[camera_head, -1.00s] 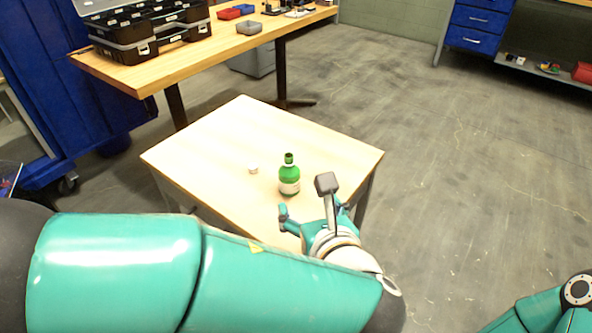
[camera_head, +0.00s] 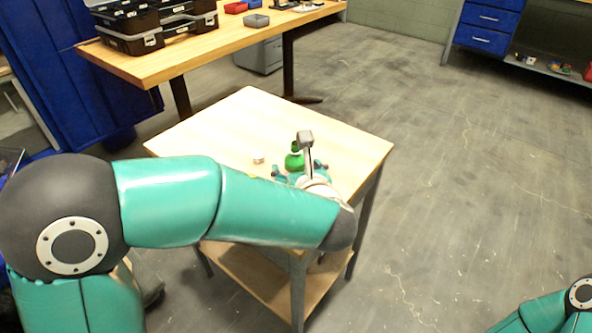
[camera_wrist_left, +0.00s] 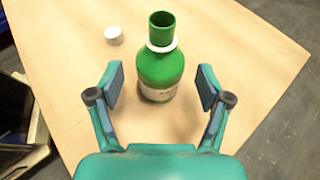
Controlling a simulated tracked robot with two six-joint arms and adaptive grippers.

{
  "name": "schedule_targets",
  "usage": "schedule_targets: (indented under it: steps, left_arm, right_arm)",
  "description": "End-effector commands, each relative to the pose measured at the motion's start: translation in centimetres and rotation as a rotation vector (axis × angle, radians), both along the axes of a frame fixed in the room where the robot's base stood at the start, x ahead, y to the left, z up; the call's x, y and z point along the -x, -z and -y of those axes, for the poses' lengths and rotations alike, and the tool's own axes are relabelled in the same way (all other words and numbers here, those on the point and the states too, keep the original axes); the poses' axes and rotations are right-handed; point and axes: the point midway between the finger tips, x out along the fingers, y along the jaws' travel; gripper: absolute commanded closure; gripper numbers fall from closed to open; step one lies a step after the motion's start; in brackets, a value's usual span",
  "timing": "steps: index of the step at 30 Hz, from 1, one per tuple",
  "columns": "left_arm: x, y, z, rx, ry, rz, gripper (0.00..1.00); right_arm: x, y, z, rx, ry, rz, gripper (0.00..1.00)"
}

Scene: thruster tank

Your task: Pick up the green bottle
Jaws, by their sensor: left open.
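The green bottle (camera_head: 293,161) stands upright on the small wooden table (camera_head: 240,112), with its lower part hidden behind my left gripper in the head view. In the left wrist view the bottle (camera_wrist_left: 160,66) shows an open neck, a white ring below it and a pale label. My left gripper (camera_head: 299,171) is at the bottle's near side. In the left wrist view its open fingers (camera_wrist_left: 162,88) are spread to the left and right of the bottle's near side, with gaps on both sides. My right gripper is not in view; only part of that arm shows at the lower right.
A small white cap (camera_wrist_left: 113,35) lies on the table left of the bottle, also seen in the head view (camera_head: 258,160). A workbench (camera_head: 215,45) with black cases (camera_head: 150,25) stands behind at the left. The floor to the right is clear.

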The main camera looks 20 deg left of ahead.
Motion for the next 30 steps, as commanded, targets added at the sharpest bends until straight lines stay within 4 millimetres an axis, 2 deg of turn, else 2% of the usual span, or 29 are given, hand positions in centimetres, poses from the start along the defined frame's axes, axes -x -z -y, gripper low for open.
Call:
schedule_targets:
  steps: [4, 12, 14, 24, 25, 30]
  left_arm:
    - [-1.4, 0.7, -0.8, 0.000, -0.001, 0.000, 0.22]
    - [-1.6, 0.8, -0.9, 0.000, 0.001, 0.001, 0.22]
    - [-1.6, 0.8, -0.9, 0.000, 0.001, 0.001, 0.30]
    - [-1.6, 0.8, -0.9, 0.000, 0.001, 0.001, 0.87]
    - [-1.6, 0.7, -0.9, -0.001, 0.001, 0.002, 0.90]
    - [-1.6, 0.7, -0.9, -0.001, 0.001, 0.002, 0.90]
  right_arm:
    - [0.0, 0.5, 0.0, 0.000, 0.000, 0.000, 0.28]
    - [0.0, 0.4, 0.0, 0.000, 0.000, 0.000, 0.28]
    - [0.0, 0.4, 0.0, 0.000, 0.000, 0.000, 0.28]
    - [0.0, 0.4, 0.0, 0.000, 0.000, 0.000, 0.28]
    - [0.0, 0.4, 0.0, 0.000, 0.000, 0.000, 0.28]
    - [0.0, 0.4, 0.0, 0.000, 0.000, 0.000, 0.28]
